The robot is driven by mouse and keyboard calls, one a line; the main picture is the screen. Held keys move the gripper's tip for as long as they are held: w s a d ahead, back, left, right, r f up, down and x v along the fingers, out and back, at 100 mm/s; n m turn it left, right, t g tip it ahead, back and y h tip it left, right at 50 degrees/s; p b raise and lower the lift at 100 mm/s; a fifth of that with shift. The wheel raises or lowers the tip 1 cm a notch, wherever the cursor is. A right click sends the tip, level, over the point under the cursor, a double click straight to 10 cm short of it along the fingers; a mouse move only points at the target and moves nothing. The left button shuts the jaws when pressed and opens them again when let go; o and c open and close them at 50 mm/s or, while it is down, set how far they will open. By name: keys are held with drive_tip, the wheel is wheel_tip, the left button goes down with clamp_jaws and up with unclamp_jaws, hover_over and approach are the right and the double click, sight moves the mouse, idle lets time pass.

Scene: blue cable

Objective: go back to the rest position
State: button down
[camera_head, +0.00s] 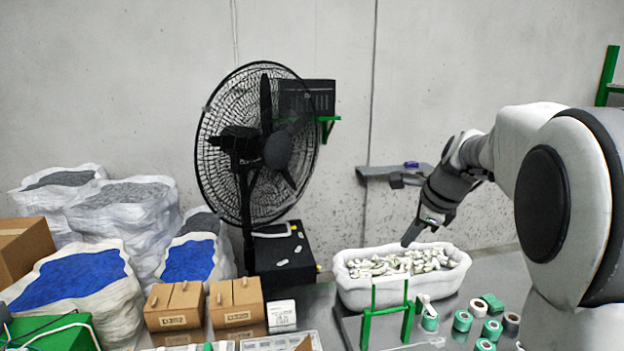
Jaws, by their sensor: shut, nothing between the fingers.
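My gripper (410,238) is dark, at the end of my white and black arm that comes in from the right. Its fingers are shut and point down and to the left, with nothing seen between them. It hangs over the back rim of a white bin (354,293) full of small pale parts (395,263). I cannot tell how high it is above the parts. A blue cable cannot be made out clearly.
Green and white rolls (463,321) stand on the table at the front right, beside a green stand (366,329). A black fan (262,150) stands behind the table. Cardboard boxes (236,310) and white sacks (120,210) fill the left. A grey wall shelf (385,173) is behind my gripper.

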drive_tip(key=s+a+f+n+h, duration=0.1)
drive_tip(key=s+a+n, duration=0.2)
drive_tip(key=s+n, duration=0.8)
drive_tip(key=s+a+f+n+h, duration=0.1)
drive_tip(key=s+a+n, duration=0.1)
drive_tip(key=s+n, duration=0.9)
drive_tip(key=s+b, duration=0.1)
drive_tip(key=s, duration=0.7)
drive_tip(key=shift+a+f, duration=0.25)
drive_tip(key=shift+a, duration=0.15)
drive_tip(key=shift+a, duration=0.1)
